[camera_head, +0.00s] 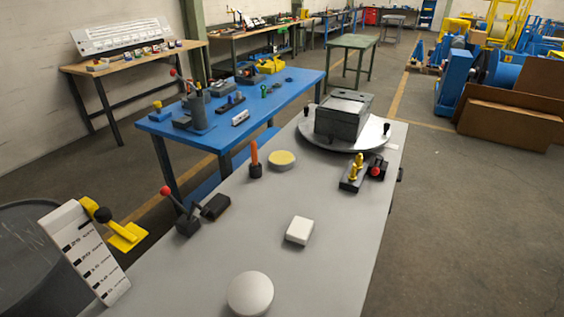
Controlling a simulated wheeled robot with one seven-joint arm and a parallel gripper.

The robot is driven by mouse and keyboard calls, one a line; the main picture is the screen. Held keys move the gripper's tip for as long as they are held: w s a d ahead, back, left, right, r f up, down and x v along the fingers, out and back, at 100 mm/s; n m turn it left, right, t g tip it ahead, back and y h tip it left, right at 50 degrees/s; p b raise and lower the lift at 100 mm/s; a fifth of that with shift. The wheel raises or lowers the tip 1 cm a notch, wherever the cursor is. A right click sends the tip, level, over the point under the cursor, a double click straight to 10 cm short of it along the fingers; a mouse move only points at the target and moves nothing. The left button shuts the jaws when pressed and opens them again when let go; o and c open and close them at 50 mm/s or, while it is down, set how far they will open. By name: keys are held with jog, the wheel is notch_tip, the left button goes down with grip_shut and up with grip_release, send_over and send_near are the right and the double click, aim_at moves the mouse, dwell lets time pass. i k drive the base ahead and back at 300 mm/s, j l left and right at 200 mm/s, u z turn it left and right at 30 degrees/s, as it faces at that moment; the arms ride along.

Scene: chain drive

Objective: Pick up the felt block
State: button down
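A small white block (300,230) with rounded edges lies on the near grey table (215,262), right of the table's middle. It looks like the felt block, though its material is hard to tell. Nothing touches it and its top is clear. My gripper is not in this view.
A round pale disc (250,293) lies nearest me. Behind the block are a lever with a red knob (180,210), an orange-handled tool (255,158), a yellow-topped round tin (281,160), brass fittings (353,174) and a grey box (343,118) on a turntable.

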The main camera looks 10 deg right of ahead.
aim_at(298, 231)
jog(key=i+l+u, duration=0.65)
jog(key=i+l, duration=0.15)
jog(key=i+l+u, duration=0.35)
jog(key=l, duration=0.2)
jog(key=k+j, duration=0.05)
